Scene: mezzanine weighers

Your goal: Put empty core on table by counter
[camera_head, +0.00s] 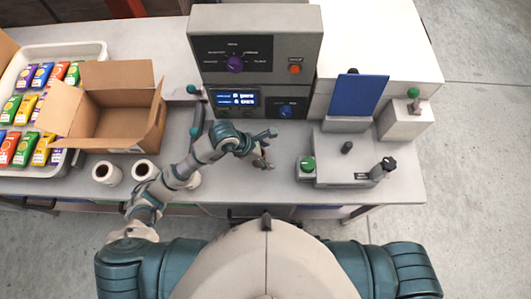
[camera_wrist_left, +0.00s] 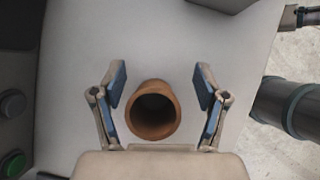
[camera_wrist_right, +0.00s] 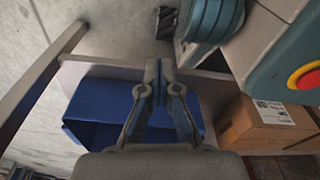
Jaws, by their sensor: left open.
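An empty brown core (camera_wrist_left: 153,110) stands upright on the pale table (camera_wrist_left: 70,130), its hollow end facing the left wrist camera. My left gripper (camera_wrist_left: 160,85) is open, with one finger on each side of the core and a gap to both. In the head view my left gripper (camera_head: 268,150) is over the table, in front of the grey machine with a lit display (camera_head: 236,99); the core is mostly hidden there. My right gripper (camera_wrist_right: 159,70) is shut and empty, low beside the table. It is outside the head view.
White rolls (camera_head: 107,173) stand left of my left arm. An open cardboard box (camera_head: 145,135) and a tray (camera_head: 95,50) of colourful packets are further left. A device with a green knob (camera_head: 307,163) stands right. A blue bin (camera_wrist_right: 95,115) and a carton (camera_wrist_right: 265,125) show below.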

